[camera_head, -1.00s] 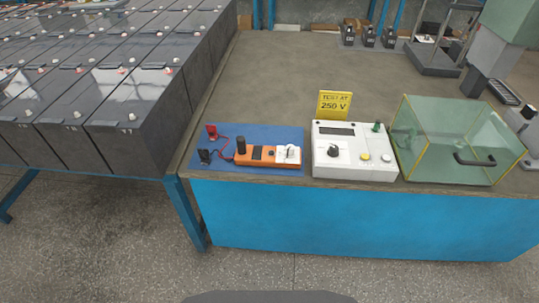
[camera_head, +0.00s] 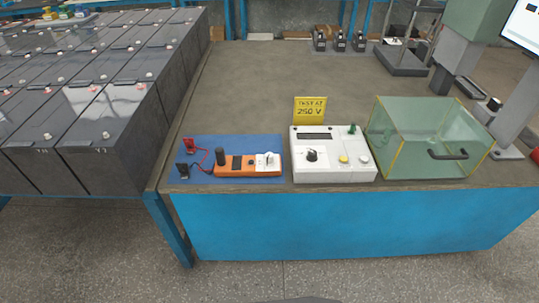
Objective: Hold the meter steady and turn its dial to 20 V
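An orange meter (camera_head: 235,170) lies on a blue mat (camera_head: 212,144) at the front left of the bench. I cannot read the dial setting. Red and black leads run from its left end to a red clip (camera_head: 186,146) and a black clip (camera_head: 184,171) on the mat. Neither of my grippers is in view.
A white tester box (camera_head: 332,168) with a dark knob stands right of the mat, a yellow "TEST AT 250 V" sign (camera_head: 310,110) behind it. A clear yellow-edged box (camera_head: 420,140) is further right. Battery rows (camera_head: 105,130) fill the left. The bench's middle (camera_head: 270,80) is clear.

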